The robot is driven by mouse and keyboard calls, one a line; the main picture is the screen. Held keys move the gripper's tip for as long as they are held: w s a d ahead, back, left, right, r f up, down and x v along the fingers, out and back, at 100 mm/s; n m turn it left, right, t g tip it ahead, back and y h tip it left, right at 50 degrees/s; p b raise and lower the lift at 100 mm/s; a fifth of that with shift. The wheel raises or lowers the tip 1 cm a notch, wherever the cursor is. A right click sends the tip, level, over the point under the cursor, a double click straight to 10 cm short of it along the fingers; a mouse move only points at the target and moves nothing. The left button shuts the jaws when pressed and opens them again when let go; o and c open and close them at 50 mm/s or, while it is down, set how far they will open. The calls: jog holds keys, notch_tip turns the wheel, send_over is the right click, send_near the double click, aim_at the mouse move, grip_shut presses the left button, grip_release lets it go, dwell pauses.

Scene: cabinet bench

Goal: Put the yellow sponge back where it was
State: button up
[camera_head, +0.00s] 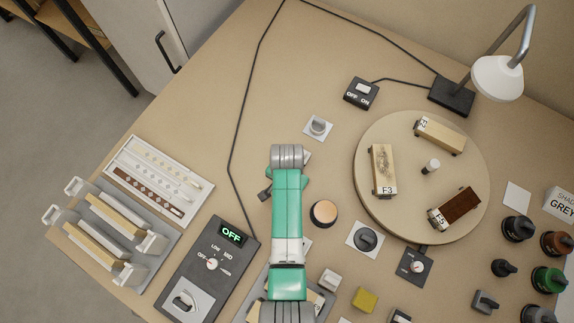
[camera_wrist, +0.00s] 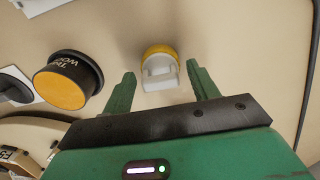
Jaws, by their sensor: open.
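My gripper (camera_wrist: 162,88) is open in the wrist view, with its two green fingers spread apart. A small rounded yellow piece with a pale grey handle-like part (camera_wrist: 158,66) lies on the bench just beyond and between the fingertips, apart from them. I cannot tell if this is the sponge. In the head view a yellow block (camera_head: 365,300), sponge-like, sits on the bench near the bottom edge, right of my arm. In the head view my arm hides most of the gripper and the bench below it.
A black round pot with an orange top (camera_wrist: 72,82) stands left of the fingers; it also shows in the head view (camera_head: 323,213). A turntable (camera_head: 470,222) with labelled blocks, a lamp (camera_head: 497,78), a control box (camera_head: 210,265) and several knobs surround my arm. The bench's upper middle is mostly clear.

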notch_tip(320, 180, up, 12)
jog(key=p, duration=0.3)
jog(key=shift+r, duration=0.15)
jog(key=w+r+n+t, duration=0.1)
jog(key=w+r+t, duration=0.3)
jog(key=r, duration=0.7)
jog(key=w+r+n+t, duration=0.1)
jog(key=w+r+t, duration=0.35)
jog(key=r, duration=0.65)
jog(key=w+r+n+t, duration=0.1)
jog(key=w+r+t, duration=0.3)
jog(key=r, duration=0.7)
jog(key=s+r+n+t, duration=0.1)
jog(key=s+r+t, duration=0.3)
jog(key=r, duration=0.6)
jog(key=s+r+n+t, duration=0.1)
jog(key=s+r+t, duration=0.3)
jog(key=s+r, duration=0.4)
jog(key=s+r+n+t, duration=0.1)
jog(key=s+r+t, duration=0.3)
jog(key=r, duration=0.9)
jog(key=shift+s+r, duration=0.25)
jog(key=shift+s, duration=0.7)
jog(key=shift+t, duration=0.25)
